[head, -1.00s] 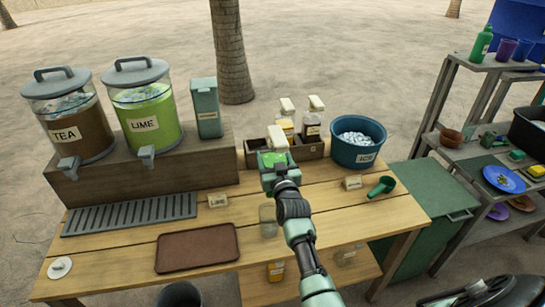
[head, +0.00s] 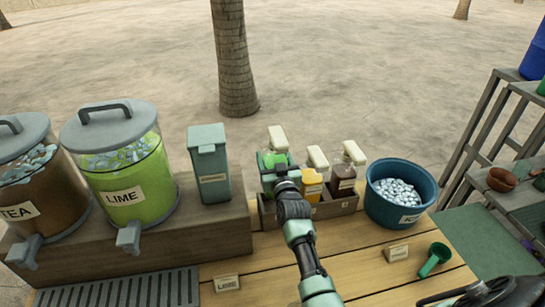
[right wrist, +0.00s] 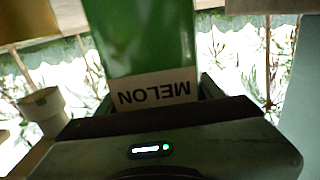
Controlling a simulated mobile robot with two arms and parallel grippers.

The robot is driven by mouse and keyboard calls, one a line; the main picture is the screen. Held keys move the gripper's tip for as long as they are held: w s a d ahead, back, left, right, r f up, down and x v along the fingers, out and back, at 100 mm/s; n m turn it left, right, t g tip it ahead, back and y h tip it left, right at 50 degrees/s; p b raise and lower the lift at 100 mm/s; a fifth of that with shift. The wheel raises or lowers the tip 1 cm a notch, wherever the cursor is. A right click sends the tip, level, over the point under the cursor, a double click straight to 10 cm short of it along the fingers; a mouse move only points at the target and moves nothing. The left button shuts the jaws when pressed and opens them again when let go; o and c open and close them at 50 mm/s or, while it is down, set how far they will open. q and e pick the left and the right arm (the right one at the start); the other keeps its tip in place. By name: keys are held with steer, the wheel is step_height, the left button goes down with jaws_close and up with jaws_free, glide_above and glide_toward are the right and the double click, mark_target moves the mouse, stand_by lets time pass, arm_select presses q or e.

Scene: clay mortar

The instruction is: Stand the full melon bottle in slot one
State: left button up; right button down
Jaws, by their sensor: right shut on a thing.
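My right gripper (head: 277,168) is shut on the green melon bottle (head: 279,158), which has a white pump top (head: 278,138). In the right wrist view the bottle (right wrist: 150,40) shows its MELON label upside down between the fingers. The bottle is about upright at the left end of the wooden bottle rack (head: 333,207). The gripper hides its base and the left slot, so I cannot tell if it is seated. A yellow bottle (head: 312,186) and a dark red bottle (head: 343,177) stand in the rack to the right. My left gripper is out of view.
A blue ice tub (head: 393,212) stands right of the rack. A green-grey box (head: 209,165) and the lime dispenser (head: 125,185) stand left on a wooden riser. A green scoop (head: 434,260) and a small label card (head: 397,253) lie in front on the table.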

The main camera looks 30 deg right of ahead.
step_height(320, 180, down, 6)
steer(key=b, duration=0.5)
steer(key=shift+s+r+b, duration=0.1)
steer(key=shift+r+b, duration=0.1)
steer(key=shift+b, duration=0.2)
steer(key=shift+f+b, duration=0.5)
steer(key=shift+f, duration=0.25)
